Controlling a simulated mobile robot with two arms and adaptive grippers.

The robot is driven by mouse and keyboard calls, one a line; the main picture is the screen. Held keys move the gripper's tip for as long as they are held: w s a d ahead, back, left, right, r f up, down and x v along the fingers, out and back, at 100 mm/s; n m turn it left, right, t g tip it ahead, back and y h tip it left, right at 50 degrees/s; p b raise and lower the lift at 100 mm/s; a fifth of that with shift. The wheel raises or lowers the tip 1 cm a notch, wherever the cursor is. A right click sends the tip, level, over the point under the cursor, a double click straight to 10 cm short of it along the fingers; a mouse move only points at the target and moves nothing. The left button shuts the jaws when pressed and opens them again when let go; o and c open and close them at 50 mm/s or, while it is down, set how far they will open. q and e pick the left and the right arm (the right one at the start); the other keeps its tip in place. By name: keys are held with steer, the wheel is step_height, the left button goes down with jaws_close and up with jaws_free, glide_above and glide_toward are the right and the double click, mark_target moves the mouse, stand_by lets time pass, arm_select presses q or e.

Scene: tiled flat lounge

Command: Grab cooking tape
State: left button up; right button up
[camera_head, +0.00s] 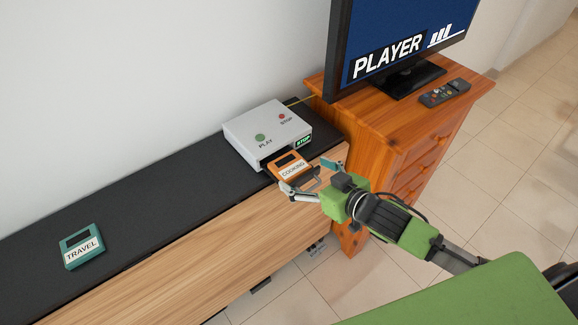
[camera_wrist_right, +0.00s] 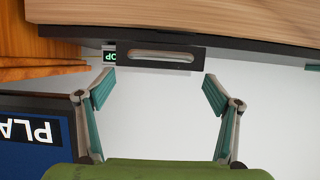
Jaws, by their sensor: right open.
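The orange cooking tape (camera_head: 289,168), labelled COOKING, sticks out from the front of the grey-white player box (camera_head: 250,124). The box has a green PLAY button, a red STOP button and a lit green display. My right gripper (camera_head: 310,178) is open just in front of the tape, with no visible grip on it. In the right wrist view my open fingers (camera_wrist_right: 160,75) are spread wide below a black panel (camera_wrist_right: 155,57) with a pale slot; I cannot make out the orange tape there. My left gripper is not in view.
A teal travel tape (camera_head: 83,246) lies at the left on the black-topped wooden cabinet (camera_head: 150,221). An orange wooden drawer unit (camera_head: 392,150) stands right of the player, bearing a TV (camera_head: 400,42) and a remote (camera_head: 445,93). Tiled floor (camera_head: 510,160) is clear at the right.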

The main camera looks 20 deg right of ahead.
mark_target(290, 166)
steer(key=shift+x, duration=3.05)
